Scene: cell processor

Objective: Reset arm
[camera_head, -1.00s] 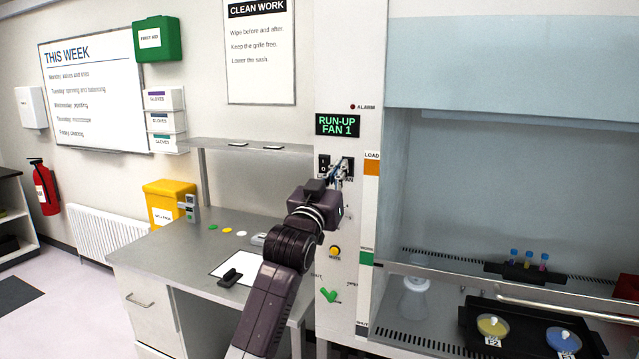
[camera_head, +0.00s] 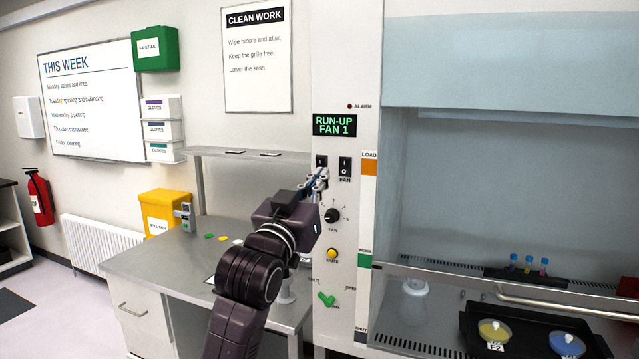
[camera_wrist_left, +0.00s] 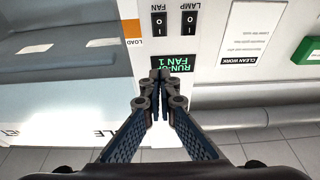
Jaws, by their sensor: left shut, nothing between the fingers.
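My left gripper (camera_head: 316,180) is shut and empty, just in front of the cabinet's control panel (camera_head: 340,265), at the height of its rocker switches. In the left wrist view, my closed fingertips (camera_wrist_left: 160,76) overlap the green "RUN-UP FAN 1" display (camera_wrist_left: 182,63). The FAN switch (camera_head: 345,168) and another switch (camera_head: 321,161), marked LAMP in the wrist view, sit above and beside the fingers. A black fan knob (camera_head: 332,216), a yellow button (camera_head: 333,254) and a green handle (camera_head: 327,299) lie lower on the panel. Whether the fingers touch the panel cannot be told. My right gripper is out of view.
The cabinet's glass sash (camera_head: 510,60) is raised at right. Inside are a tube rack (camera_head: 525,272) and a black tray (camera_head: 478,322) with dishes. A steel bench (camera_head: 150,262) with a shelf (camera_head: 250,154) and a yellow bin (camera_head: 165,212) stands at left.

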